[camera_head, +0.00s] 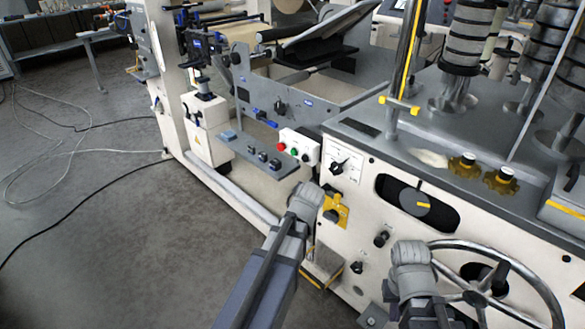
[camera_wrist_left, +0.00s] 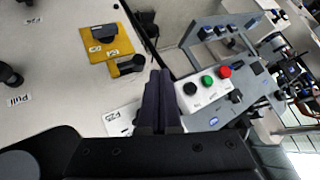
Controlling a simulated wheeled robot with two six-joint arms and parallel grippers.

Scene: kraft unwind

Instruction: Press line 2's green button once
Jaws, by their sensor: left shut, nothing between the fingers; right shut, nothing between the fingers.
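A small white button box (camera_head: 310,147) stands beside the grey rail in the head view, with a red, a green (camera_head: 294,151) and a black button. In the left wrist view the box (camera_wrist_left: 195,104) shows its green button (camera_wrist_left: 207,81) between the black and red ones. No line number is readable on it. My left gripper (camera_wrist_left: 158,78) is shut and empty, its fingertips apart from the box, left of the black button in that view. My right gripper (camera_head: 411,252) is shut and empty near the handwheel, far from the buttons; its fingertips are hard to make out.
A dial plate (camera_head: 343,164) and a yellow plate with a black handle (camera_head: 335,212) are on the white panel beside the button box. A spoked handwheel (camera_head: 520,269) stands at the lower right. Cables lie on the open floor (camera_head: 90,210) at left.

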